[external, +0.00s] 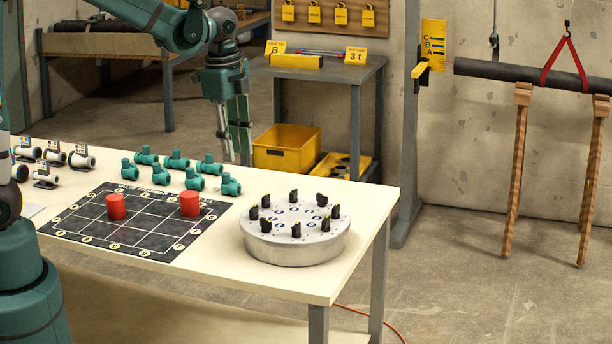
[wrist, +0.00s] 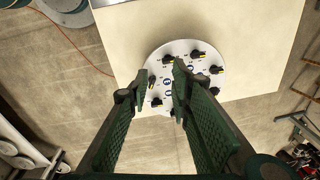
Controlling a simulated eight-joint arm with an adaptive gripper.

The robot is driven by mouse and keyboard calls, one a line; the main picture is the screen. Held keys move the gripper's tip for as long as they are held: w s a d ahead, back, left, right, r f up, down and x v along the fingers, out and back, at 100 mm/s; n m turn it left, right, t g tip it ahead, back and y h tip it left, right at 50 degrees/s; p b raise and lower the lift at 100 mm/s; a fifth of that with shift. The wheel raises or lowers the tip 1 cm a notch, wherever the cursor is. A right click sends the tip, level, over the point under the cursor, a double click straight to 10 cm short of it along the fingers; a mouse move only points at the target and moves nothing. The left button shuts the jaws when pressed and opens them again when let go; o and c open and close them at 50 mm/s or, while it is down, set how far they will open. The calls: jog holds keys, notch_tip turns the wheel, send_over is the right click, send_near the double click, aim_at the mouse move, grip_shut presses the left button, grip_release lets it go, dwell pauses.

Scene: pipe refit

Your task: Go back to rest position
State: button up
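My gripper (external: 234,155) hangs above the far edge of the white table, behind the teal valve fittings, with its fingers pointing down. In the wrist view my gripper (wrist: 160,80) has its two fingers apart with nothing held between them. The round silver plate with several black knobs (external: 294,249) stands on the table at the front right, apart from my gripper. The plate also shows in the wrist view (wrist: 205,82), partly hidden behind the fingers.
Several teal valve fittings (external: 195,180) and white fittings (external: 54,152) stand along the table's far side. Two red cylinders (external: 116,206) (external: 190,204) stand on the dark grid mat (external: 135,228). A grey side table (external: 345,68) and a yellow bin (external: 287,158) stand beyond.

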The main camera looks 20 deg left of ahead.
jog(key=s+a+r+n+t, duration=0.1)
jog(key=a+r+n, duration=0.3)
jog(key=a, duration=0.6)
jog(key=s+a+r+n+t, duration=0.1)
jog(key=a+n+t, duration=0.1)
jog(key=a+n, duration=0.6)
jog(key=s+a+n+t, duration=0.1)
jog(key=s+a+n, duration=0.2)
jog(key=a, duration=0.6)
jog(key=s+a+n+t, duration=0.2)
jog(key=s+a+n, duration=0.2)
jog(key=a, duration=0.5)
jog(key=shift+r+n+y, duration=0.25)
jog(key=shift+n+y, duration=0.15)
jog(key=shift+n, duration=0.1)
notch_tip(320, 180, down, 12)
jog(key=b, duration=1.2)
jog(key=shift+f, duration=0.2)
jog(key=shift+w+r, duration=0.1)
dwell(0.7)
